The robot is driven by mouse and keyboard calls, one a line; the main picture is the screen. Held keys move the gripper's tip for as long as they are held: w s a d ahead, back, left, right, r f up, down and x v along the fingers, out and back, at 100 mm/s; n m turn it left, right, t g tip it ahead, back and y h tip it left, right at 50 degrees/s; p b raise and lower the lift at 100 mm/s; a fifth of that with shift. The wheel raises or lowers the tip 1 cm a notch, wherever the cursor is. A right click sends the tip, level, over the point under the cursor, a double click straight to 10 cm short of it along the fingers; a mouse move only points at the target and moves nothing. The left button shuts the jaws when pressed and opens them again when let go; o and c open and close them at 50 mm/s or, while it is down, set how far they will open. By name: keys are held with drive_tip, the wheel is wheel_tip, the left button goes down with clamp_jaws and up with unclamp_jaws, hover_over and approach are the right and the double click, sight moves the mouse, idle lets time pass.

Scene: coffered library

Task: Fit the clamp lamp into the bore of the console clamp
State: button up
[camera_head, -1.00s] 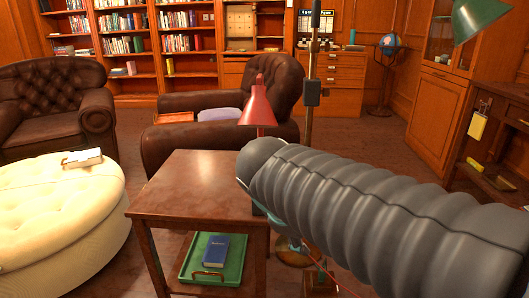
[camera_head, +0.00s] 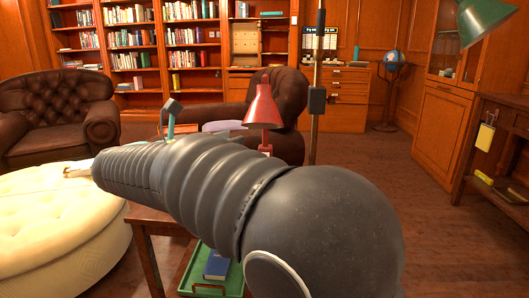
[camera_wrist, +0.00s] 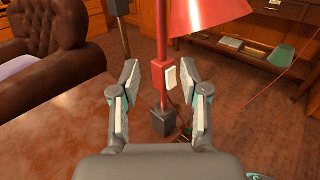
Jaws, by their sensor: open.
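The red lamp, which I take to be the clamp lamp, has a cone shade (camera_head: 263,106) and shows beyond my arm in the head view. In the wrist view its shade (camera_wrist: 208,14) is cut by the top edge; a thin red stem runs down to a red block with a white switch (camera_wrist: 162,74) and a dark foot (camera_wrist: 163,121). My gripper (camera_wrist: 162,66) is open and empty, its fingers to either side of the lamp's stem and block in the picture. I cannot tell how far the lamp is from the fingertips. I cannot make out the console clamp or its bore.
A wooden side table (camera_head: 150,222) stands under my arm, with a green tray (camera_head: 190,283) and a blue book on its lower shelf. A cream ottoman (camera_head: 60,215) is left, a brown armchair (camera_head: 285,95) behind. A desk (camera_head: 495,118) stands right, with open floor before it.

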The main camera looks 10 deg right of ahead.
sight(265, 146)
drive_tip(key=b+x, duration=0.1)
drive_tip(key=x, duration=1)
drive_tip(key=shift+s+b, duration=0.15)
drive_tip(key=shift+b, duration=0.15)
drive_tip(key=shift+r, duration=0.1)
clamp_jaws()
